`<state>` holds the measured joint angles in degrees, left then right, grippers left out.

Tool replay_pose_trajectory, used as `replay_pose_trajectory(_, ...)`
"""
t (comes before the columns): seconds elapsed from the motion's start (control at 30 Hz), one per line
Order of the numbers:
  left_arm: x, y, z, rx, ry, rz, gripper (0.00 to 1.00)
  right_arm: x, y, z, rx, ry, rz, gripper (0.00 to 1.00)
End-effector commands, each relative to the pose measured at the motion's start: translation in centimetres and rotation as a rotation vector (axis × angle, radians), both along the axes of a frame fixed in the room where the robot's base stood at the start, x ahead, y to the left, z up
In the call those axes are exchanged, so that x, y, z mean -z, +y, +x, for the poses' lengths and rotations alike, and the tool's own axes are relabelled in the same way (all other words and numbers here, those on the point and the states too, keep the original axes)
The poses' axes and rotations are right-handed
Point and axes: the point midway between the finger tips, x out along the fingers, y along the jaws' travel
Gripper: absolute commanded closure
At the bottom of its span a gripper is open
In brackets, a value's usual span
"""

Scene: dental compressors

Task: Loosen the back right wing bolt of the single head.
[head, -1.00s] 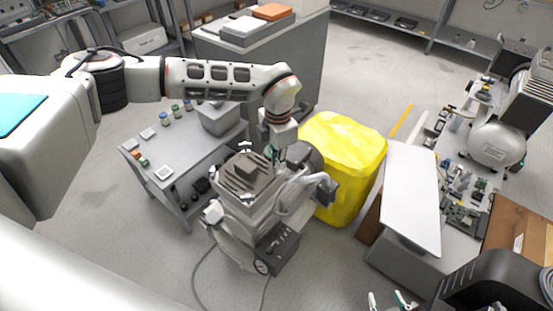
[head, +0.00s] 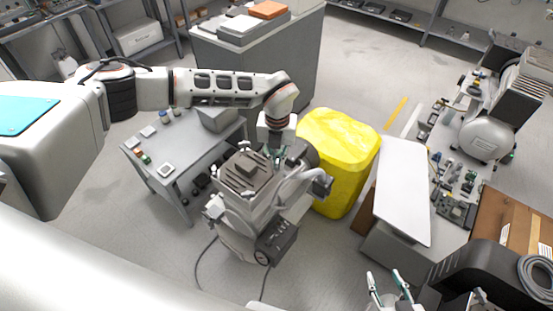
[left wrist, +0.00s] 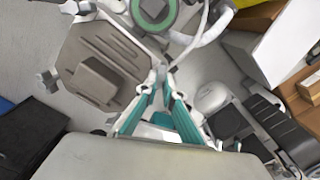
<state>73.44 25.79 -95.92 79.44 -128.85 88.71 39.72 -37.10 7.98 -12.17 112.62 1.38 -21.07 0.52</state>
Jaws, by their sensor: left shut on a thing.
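The single head (head: 243,172) is a grey plate with a raised block, on top of the compressor in the middle of the head view. It also shows in the left wrist view (left wrist: 103,62). My left gripper (head: 275,158) reaches down at its back right corner. In the left wrist view its teal-padded fingers (left wrist: 160,74) come together at the plate's corner, shut on the back right wing bolt, which the fingertips mostly hide. Another wing bolt (left wrist: 48,80) stands free at a different corner. My right gripper (head: 388,283) is open and empty at the bottom right, away from the compressor.
A grey table (head: 185,165) with small jars is at the left. A white panel (head: 403,190) and a workbench with parts are at the right. A cable lies on the clear floor in front.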

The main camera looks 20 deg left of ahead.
Motion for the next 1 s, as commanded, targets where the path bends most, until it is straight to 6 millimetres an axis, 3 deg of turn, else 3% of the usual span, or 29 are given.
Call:
replay_pose_trajectory(0.4, -0.03, -0.15, 0.03, -0.236, 0.001, 0.000, 1.00, -0.34, -0.06, -0.16, 0.001, 0.007, -0.002, 0.60)
replay_pose_trajectory(1.0, 0.01, -0.16, 0.05, -0.286, 0.000, 0.001, 1.00, -0.84, -0.01, 0.02, 0.000, -0.001, 0.000, 0.60)
